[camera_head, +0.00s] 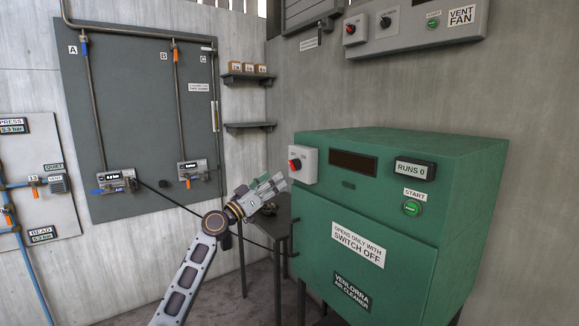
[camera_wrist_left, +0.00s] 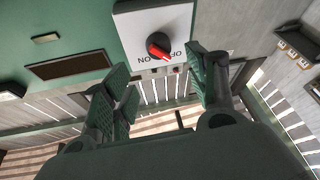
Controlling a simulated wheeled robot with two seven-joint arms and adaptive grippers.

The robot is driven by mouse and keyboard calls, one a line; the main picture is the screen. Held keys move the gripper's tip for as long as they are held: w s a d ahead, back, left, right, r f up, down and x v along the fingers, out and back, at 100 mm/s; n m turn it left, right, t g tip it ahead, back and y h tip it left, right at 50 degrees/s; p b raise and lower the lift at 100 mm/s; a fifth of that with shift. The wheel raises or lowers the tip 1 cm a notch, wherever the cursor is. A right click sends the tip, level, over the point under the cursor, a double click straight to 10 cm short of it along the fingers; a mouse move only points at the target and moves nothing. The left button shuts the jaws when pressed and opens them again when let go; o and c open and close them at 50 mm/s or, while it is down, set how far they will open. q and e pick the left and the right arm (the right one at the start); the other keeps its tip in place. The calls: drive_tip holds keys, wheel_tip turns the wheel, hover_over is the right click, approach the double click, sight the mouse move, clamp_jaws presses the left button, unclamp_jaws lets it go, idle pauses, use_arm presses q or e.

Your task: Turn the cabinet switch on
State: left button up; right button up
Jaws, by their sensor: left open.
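The green cabinet (camera_head: 350,225) stands at the right in the head view. Its switch is a red knob (camera_head: 294,164) on a light grey plate (camera_head: 308,160) at the upper left of the front. In the left wrist view the red knob (camera_wrist_left: 158,46) shows near the top centre, with upside-down ON and OFF words below it. The knob's pointer seems to lean towards OFF. My left gripper (camera_head: 275,186) is just below and left of the switch. In the wrist view its open, empty fingers (camera_wrist_left: 158,85) are apart, with the knob beyond the gap. My right gripper is not visible.
The cabinet front also has a green START button (camera_head: 412,208), a RUNS display (camera_head: 415,170) and a door with a SWITCH OFF label (camera_head: 358,245). A dark table (camera_head: 262,222) stands behind my left arm. A vent fan panel (camera_head: 415,30) hangs above the cabinet.

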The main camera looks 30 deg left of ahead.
sight(291, 166)
use_arm(q)
drive_tip(key=shift+p+x, duration=1.1)
drive_tip(key=shift+x, duration=2)
drive_tip(key=shift+p+x, duration=0.4)
drive_tip(key=shift+x, duration=0.9)
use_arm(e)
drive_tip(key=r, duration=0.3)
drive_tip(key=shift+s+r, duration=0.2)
